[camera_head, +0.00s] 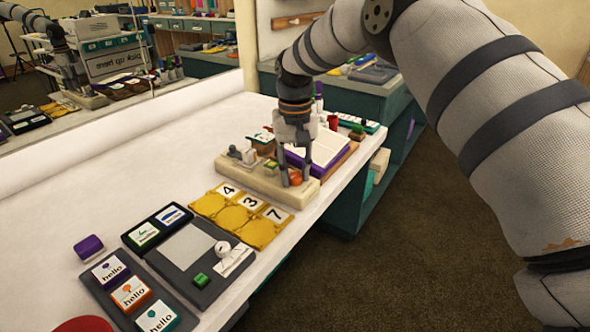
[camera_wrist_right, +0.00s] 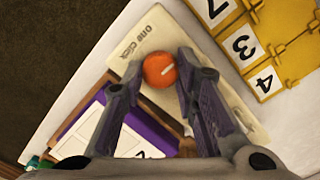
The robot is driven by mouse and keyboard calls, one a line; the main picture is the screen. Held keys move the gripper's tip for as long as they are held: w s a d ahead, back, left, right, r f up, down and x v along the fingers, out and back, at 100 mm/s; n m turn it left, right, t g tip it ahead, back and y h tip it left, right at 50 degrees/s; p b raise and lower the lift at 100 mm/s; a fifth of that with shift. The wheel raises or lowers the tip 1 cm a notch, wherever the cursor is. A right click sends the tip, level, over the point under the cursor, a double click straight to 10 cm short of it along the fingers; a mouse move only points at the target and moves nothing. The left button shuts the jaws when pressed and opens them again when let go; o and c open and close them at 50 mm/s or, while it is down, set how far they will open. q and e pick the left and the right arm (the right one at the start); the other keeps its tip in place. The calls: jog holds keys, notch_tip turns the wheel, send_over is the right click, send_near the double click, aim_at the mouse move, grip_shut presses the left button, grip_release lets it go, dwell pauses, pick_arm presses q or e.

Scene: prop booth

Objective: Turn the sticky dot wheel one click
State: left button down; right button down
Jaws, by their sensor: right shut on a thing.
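The sticky dot wheel is a small orange knob (camera_head: 296,179) at the front end of a cream board (camera_head: 262,183). In the right wrist view the orange knob (camera_wrist_right: 159,70) carries a short white mark, and the cream board (camera_wrist_right: 151,36) reads "one click". My right gripper (camera_head: 293,182) points down over the board with its fingers on either side of the knob. In the right wrist view the gripper (camera_wrist_right: 160,76) is shut on the knob, whose top shows between the fingertips. My left gripper is not in view.
Yellow number cards (camera_head: 240,215) lie close beside the board. Dark trays with "hello" blocks (camera_head: 130,292) stand at the near left. White table surface is free on the left.

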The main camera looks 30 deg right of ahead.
aim_at(295, 175)
jog(key=c, duration=1.2)
grip_release()
jog(key=shift+c, duration=0.2)
notch_tip(295, 175, up, 12)
